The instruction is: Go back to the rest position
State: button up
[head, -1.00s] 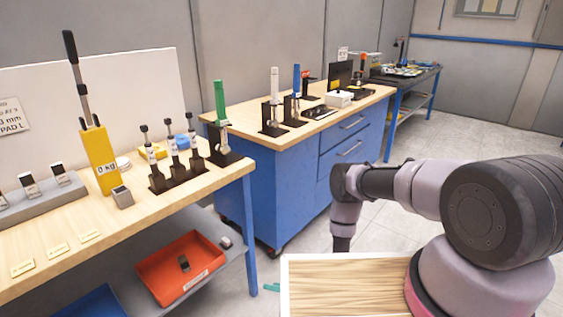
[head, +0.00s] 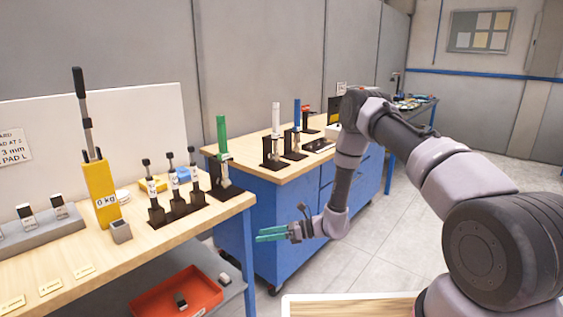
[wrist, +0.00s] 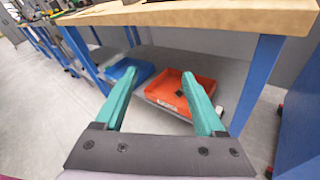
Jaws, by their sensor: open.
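My gripper (head: 271,235) has green fingers and is open, with nothing between them. In the head view it hangs in free air in front of the blue cabinet, to the right of the near workbench's leg. The wrist view shows both fingers (wrist: 163,95) spread wide, pointing toward the bench's lower shelf. My arm reaches from the right side of the head view, raised at the elbow and bent down to the gripper.
The near workbench (head: 60,262) carries a yellow 0 kg device (head: 101,192) and dark tool stands. An orange bin (head: 150,300) and a blue bin (wrist: 126,73) sit on its lower shelf. The blue cabinet (head: 295,215) stands beside it. Floor at centre right is clear.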

jog(key=s+d+r+n+g+h, duration=0.1)
jog(key=s+d+r+n+h, duration=0.2)
jog(key=r, duration=0.7)
jog(key=d+r+n+h, duration=0.1)
jog(key=d+r+n, duration=0.3)
jog(key=r, duration=0.6)
jog(key=s+d+r+n+g+h, duration=0.1)
jog(key=s+d+r+n, duration=0.2)
jog(key=r, duration=0.8)
jog(key=s+d+r+n+t+h, duration=0.7)
jog(key=s+d+r, duration=1)
jog(key=d, duration=0.3)
jog(key=shift+s+t+h, duration=0.2)
jog(key=shift+t+h, duration=0.7)
jog(key=shift+t, duration=0.1)
